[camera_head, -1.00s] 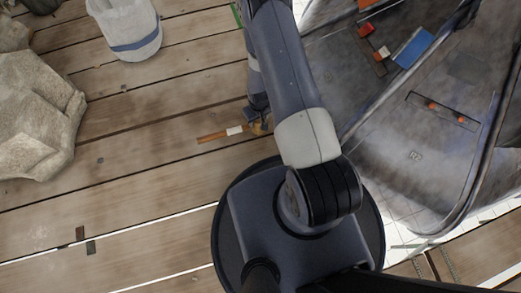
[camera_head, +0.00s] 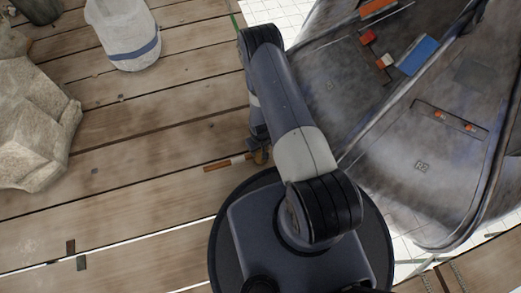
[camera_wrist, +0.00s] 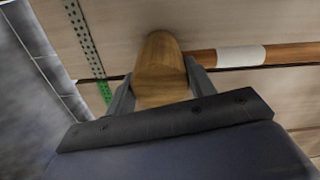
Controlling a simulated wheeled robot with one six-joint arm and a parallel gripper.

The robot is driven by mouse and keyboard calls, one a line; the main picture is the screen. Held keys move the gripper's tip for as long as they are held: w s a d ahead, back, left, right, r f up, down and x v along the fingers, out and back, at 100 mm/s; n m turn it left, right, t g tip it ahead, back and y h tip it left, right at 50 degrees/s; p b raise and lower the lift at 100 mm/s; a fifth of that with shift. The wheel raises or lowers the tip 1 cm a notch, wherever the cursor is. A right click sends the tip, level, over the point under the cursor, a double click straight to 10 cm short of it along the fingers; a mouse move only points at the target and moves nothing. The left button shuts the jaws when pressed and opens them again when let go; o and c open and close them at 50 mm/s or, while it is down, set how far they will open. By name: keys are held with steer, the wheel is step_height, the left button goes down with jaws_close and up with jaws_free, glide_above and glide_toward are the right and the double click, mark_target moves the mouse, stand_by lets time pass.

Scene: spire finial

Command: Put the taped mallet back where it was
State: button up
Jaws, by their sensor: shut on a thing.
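The taped mallet has a thick wooden head (camera_wrist: 160,62) and an orange-brown handle with a white tape band (camera_wrist: 241,56). In the wrist view, my gripper (camera_wrist: 162,88) is shut on the head, one finger at each side, and the handle points right. In the head view, the handle (camera_head: 217,165) sticks out left from my gripper (camera_head: 260,155), above the plank deck. The head is mostly hidden there by my arm. I cannot tell the mallet's height above the planks.
A large grey metal shell (camera_head: 350,95) fills the right, holding a blue block (camera_head: 418,54), a red block (camera_head: 367,37), an orange piece (camera_head: 378,8) and a dark strip with orange dots (camera_head: 449,119). Planks (camera_head: 150,130) between are clear.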

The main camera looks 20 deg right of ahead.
steer(key=shift+f, duration=0.1)
steer(key=o, duration=1.5)
steer(key=shift+f, duration=0.1)
step_height(320, 180, up, 12)
steer(key=p, duration=0.4)
